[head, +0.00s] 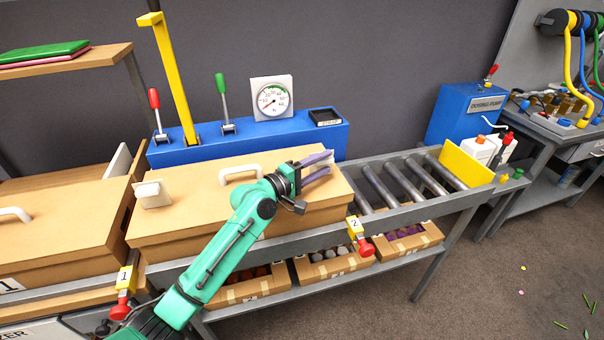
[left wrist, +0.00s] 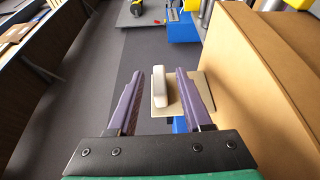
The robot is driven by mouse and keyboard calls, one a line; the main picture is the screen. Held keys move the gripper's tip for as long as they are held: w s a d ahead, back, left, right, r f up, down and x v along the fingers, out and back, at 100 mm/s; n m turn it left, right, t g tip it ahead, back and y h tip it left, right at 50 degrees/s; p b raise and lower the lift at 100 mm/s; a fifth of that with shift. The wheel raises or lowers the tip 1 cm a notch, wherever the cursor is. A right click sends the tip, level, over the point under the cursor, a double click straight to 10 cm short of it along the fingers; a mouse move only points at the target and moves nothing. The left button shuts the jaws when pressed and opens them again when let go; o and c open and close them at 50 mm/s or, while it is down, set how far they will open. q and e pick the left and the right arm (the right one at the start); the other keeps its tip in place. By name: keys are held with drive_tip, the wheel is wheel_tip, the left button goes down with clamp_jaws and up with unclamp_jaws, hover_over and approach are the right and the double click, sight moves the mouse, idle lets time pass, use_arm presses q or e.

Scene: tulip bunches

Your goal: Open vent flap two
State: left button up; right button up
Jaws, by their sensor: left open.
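My left gripper (head: 318,165) is open at the right end of the right-hand wooden box (head: 200,222), above the yellow tag marked 2 (head: 354,224) with its red knob. In the left wrist view, a beige plate (left wrist: 195,92) stands out beside the box wall (left wrist: 265,85), with a white handle (left wrist: 160,90) on it. This looks like vent flap two; the head view does not show it clearly behind my gripper. The open fingers (left wrist: 152,92) lie on either side of the handle, apparently apart from it. My right gripper is in neither view.
A similar plate with a white handle (head: 153,194) stands near the tag marked 1 (head: 125,276). Behind the box is a blue console (head: 240,140) with levers and a gauge (head: 272,99). A roller conveyor (head: 410,180) runs to the right. Cartons (head: 330,262) sit below.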

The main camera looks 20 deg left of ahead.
use_arm(q)
drive_tip(key=b+v, duration=0.1)
drive_tip(key=v, duration=0.5)
drive_tip(key=b+v, duration=0.2)
drive_tip(key=v, duration=0.4)
drive_tip(key=shift+s+a+f, duration=0.15)
drive_tip(key=shift+s+f, duration=0.05)
drive_tip(key=shift+s, duration=0.1)
drive_tip(key=shift+s+a+r, duration=0.2)
drive_tip(key=shift+s, duration=0.05)
